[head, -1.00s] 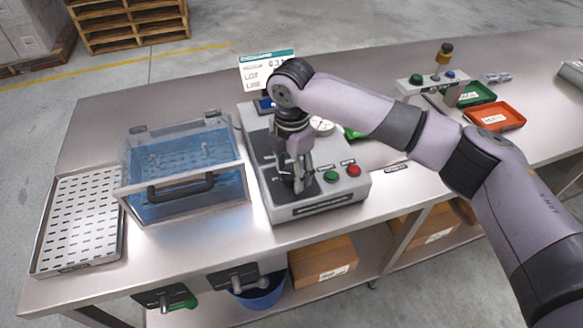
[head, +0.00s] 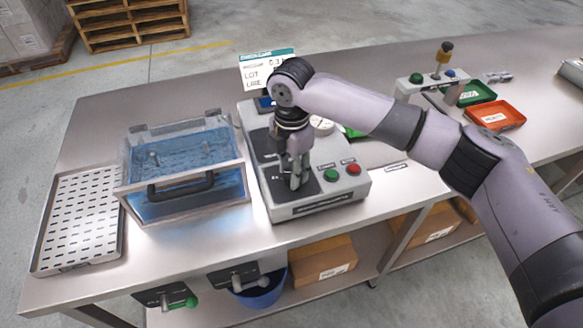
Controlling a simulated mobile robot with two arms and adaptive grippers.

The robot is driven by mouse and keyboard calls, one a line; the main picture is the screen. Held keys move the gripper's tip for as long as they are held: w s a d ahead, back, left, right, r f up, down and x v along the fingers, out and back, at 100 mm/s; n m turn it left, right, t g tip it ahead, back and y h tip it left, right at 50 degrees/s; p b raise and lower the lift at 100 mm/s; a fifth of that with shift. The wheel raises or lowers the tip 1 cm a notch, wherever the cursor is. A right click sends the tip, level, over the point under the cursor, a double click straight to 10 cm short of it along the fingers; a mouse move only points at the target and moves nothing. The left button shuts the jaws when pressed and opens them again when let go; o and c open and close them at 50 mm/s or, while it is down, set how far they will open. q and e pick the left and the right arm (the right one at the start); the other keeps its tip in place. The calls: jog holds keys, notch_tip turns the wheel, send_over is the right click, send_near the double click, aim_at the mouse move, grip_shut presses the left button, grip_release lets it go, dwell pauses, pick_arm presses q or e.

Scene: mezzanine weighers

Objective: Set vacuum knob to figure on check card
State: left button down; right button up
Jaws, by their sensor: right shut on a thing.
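The grey control box (head: 330,203) stands on the steel bench, with a green button (head: 331,175) and a red button (head: 353,170) on its top. My right gripper (head: 296,184) points down over the black dial plate at the box's front left. It is shut on the vacuum knob, which its fingers hide. The check card (head: 262,68) stands behind the box; its vacuum line reads about 0.3, partly cut off by my wrist. A white round gauge (head: 322,126) shows partly beside my arm. My left gripper is not in view.
A clear blue water tank (head: 190,175) with a black handle stands left of the box. A slotted metal tray (head: 80,220) lies further left. At right are a small button stand (head: 432,86), a green tray (head: 477,93) and a red tray (head: 496,115).

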jog(key=shift+r+m+p, duration=0.2)
jog(key=shift+m+p, duration=0.3)
jog(key=shift+p, duration=0.5)
jog(key=m+p, duration=0.3)
jog(key=p, duration=0.2)
jog(key=shift+r+m, duration=0.1)
jog(key=shift+m, duration=0.2)
jog(key=shift+m+p, duration=1)
jog(key=shift+f+m+p, duration=0.25)
jog(key=shift+m+p, duration=0.3)
jog(key=shift+m, duration=0.05)
jog(key=o, duration=1.2)
jog(key=shift+c, duration=0.2)
